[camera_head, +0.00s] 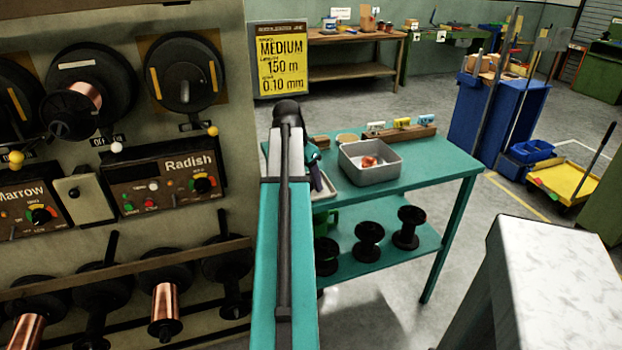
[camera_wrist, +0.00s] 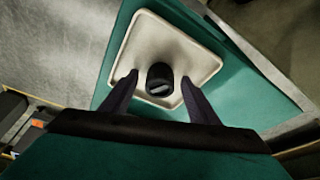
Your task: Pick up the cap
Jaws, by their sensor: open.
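In the wrist view a small black round cap (camera_wrist: 159,78) stands on a cream square tray (camera_wrist: 150,32) with a raised rim. My gripper (camera_wrist: 160,82) is open, with one dark finger on each side of the cap and a gap to each; its height above the tray is hard to judge. In the head view my arm reaches forward over the green table (camera_head: 430,160), and my gripper (camera_head: 316,172) shows only in part at the table's left end. The tray (camera_head: 326,187) shows there as a pale edge; the cap is hidden behind my arm.
A grey bin (camera_head: 371,175) with a reddish thing inside stands right of the tray. Behind it is a wooden block (camera_head: 402,135) with small labelled items. Black spools (camera_head: 369,237) stand on the lower shelf. A winding machine panel (camera_head: 165,185) fills the left; a pale block (camera_head: 555,280) stands front right.

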